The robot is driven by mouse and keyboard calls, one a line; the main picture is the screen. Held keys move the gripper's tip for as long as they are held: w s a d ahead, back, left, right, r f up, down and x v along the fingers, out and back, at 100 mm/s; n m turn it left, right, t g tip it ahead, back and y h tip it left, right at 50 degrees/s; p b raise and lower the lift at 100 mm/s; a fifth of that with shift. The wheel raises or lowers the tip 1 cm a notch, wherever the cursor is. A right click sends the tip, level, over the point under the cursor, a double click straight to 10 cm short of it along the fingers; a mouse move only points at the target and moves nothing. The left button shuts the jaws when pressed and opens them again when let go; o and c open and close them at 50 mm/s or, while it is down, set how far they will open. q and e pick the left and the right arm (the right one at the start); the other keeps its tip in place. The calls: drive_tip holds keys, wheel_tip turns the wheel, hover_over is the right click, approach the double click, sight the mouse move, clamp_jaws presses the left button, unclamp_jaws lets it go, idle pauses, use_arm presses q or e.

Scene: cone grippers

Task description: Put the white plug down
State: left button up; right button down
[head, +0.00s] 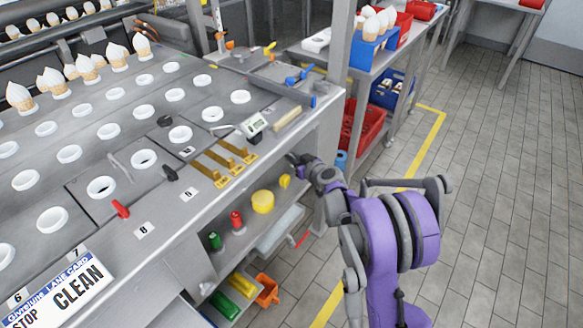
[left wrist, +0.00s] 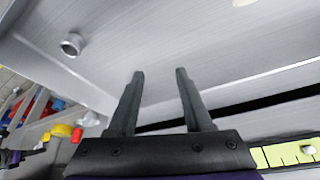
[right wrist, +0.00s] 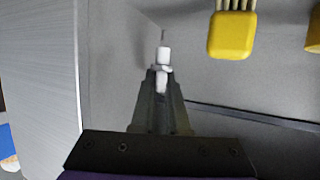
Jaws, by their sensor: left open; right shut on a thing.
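The white plug (right wrist: 163,55) is between the fingertips of my right gripper (right wrist: 160,77) in the right wrist view. A thin dark tip extends from its far end over a grey metal surface; I cannot tell whether it touches. In the head view my right gripper (head: 295,160) is at the right front edge of the machine table, beside the yellow-ended brushes (head: 236,168). The plug cannot be made out there. My left gripper (left wrist: 160,80) is open and empty in the left wrist view, in front of bare grey metal. It does not show in the head view.
The machine table (head: 225,125) carries white rings, a handheld gauge (head: 256,124) and blue-handled tools (head: 300,76). A shelf below holds a yellow pot (head: 263,201). Floor (head: 500,200) at right is clear.

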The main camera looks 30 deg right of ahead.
sight(292, 166)
use_arm(q)
wheel_tip(292, 166, down, 2)
drive_tip(key=shift+w+f+b, duration=0.1)
drive_tip(key=shift+w+b, duration=0.05)
drive_tip(key=shift+b, duration=0.6)
use_arm(e)
drive_tip(key=f, duration=0.4)
drive_tip(key=shift+w+a+f, duration=0.1)
drive_tip(key=shift+w+f, duration=0.1)
drive_tip(key=shift+w, duration=0.05)
drive_tip(key=shift+r, duration=0.1)
drive_tip(key=c, duration=1.2)
unclamp_jaws()
